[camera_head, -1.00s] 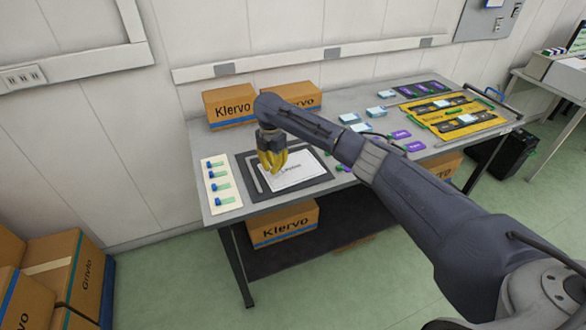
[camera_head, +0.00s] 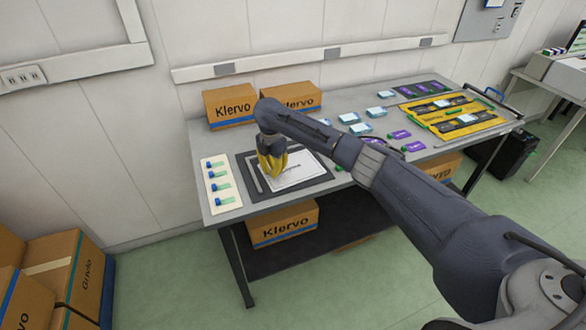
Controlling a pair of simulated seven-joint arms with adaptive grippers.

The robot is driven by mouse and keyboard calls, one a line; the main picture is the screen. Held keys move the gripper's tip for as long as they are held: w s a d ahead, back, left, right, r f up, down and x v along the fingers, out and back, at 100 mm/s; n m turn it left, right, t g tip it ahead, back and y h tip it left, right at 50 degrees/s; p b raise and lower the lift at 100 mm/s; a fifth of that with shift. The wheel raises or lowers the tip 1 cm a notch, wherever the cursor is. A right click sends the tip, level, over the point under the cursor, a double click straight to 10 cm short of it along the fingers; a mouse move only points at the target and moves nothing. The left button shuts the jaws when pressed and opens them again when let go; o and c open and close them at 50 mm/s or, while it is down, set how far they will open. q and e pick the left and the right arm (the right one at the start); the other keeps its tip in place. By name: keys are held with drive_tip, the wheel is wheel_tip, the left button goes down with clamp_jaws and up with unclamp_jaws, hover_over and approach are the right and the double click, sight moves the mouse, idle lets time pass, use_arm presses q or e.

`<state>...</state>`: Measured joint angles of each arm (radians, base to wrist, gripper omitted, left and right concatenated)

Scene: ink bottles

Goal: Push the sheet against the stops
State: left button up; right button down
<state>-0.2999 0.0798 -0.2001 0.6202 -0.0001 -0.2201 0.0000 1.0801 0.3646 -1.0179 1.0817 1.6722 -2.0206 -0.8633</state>
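The white sheet (camera_head: 303,173) lies on a dark board (camera_head: 318,184) at the left end of the table. A thin light strip, apparently a stop (camera_head: 254,174), runs along the board's left side, close to the sheet's left edge. Whether they touch is hard to see. My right gripper (camera_head: 272,174) points down with its yellow fingers at the sheet's left part, touching or just above it. The fingers look close together, but their opening is unclear. They hide part of the sheet and its print. My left gripper is not in view.
A pale card with several green-and-blue bottles (camera_head: 222,186) lies left of the board. Klervo boxes (camera_head: 230,107) stand behind it. Purple (camera_head: 413,146) and light-blue pieces and a yellow tray (camera_head: 437,124) lie to the right. My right arm crosses above the table.

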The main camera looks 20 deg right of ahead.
sight(260, 170)
drive_tip(key=shift+f, duration=0.5)
drive_tip(key=shift+w+a, duration=0.55)
drive_tip(key=shift+w, duration=0.15)
drive_tip(key=shift+w+a, duration=0.2)
drive_tip(key=shift+w, duration=0.05)
drive_tip(key=shift+w+a+f, duration=0.1)
drive_tip(key=shift+w+a, duration=0.1)
drive_tip(key=shift+w+a, duration=0.2)
drive_tip(key=shift+w, duration=0.05)
drive_tip(key=shift+w+a, duration=0.3)
drive_tip(key=shift+w, duration=0.1)
drive_tip(key=shift+w+a+f, duration=0.1)
drive_tip(key=shift+w+a, duration=0.15)
drive_tip(key=shift+a, duration=0.1)
idle(0.7)
